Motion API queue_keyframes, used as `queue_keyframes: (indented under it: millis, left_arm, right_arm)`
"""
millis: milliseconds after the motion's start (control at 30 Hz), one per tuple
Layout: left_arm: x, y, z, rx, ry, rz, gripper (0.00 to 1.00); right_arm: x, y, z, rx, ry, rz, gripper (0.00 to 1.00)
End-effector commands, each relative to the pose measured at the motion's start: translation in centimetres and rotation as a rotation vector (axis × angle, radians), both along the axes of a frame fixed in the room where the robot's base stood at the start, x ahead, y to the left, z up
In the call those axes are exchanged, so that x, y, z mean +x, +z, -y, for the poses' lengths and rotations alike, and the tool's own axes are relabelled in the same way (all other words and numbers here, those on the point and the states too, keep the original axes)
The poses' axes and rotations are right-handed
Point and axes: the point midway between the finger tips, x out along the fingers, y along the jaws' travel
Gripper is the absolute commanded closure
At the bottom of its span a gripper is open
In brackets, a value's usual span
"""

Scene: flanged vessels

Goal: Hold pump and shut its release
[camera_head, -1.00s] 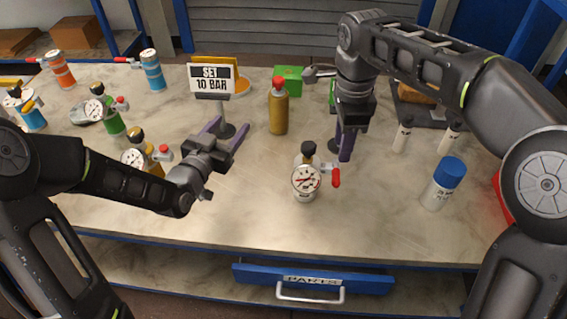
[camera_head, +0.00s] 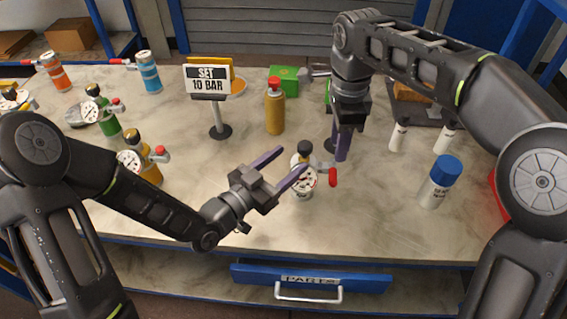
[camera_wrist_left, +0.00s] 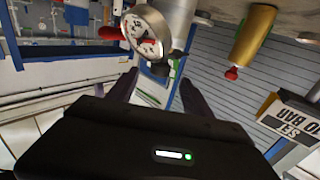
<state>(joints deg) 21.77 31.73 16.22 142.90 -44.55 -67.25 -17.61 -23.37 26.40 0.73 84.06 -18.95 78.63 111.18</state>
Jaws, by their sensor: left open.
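A pale pump (camera_head: 304,192) stands upright on the bench, with a round white gauge, a black knob on top and a red release lever (camera_head: 332,177) sticking out to its right. My left gripper (camera_head: 291,162) is open, its purple fingers reaching toward the pump from the left; one fingertip overlaps the gauge in the head view. In the left wrist view the pump's gauge (camera_wrist_left: 145,32) shows ahead of the spread fingers, with the red lever at its left. Nothing is held in that gripper. My right gripper (camera_head: 341,148) points down behind the pump, seen edge-on.
Similar gauged vessels, yellow (camera_head: 150,172) and green (camera_head: 108,122), stand at the left. A gold bottle (camera_head: 275,112) and a "SET 10 BAR" sign (camera_head: 207,80) stand behind. A blue-capped can (camera_head: 440,182) is at the right. Bare bench lies in front of the pump.

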Motion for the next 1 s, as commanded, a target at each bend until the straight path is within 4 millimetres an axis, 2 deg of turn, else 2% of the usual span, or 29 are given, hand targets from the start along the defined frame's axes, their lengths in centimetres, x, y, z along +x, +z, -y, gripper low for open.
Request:
queue_keyframes:
  millis: [500,867,1000]
  left_arm:
    - [5.1,0.0,4.1,-0.001,0.000,-0.001,0.41]
    - [5.5,0.0,4.4,-0.001,0.001,-0.001,0.42]
    - [5.5,0.0,4.4,-0.001,0.001,-0.001,0.53]
  right_arm:
    - [0.0,0.0,0.0,0.000,0.000,0.000,0.64]
    - [0.0,0.0,0.0,0.000,0.000,0.000,0.64]
    - [0.0,0.0,0.0,0.000,0.000,0.000,0.64]
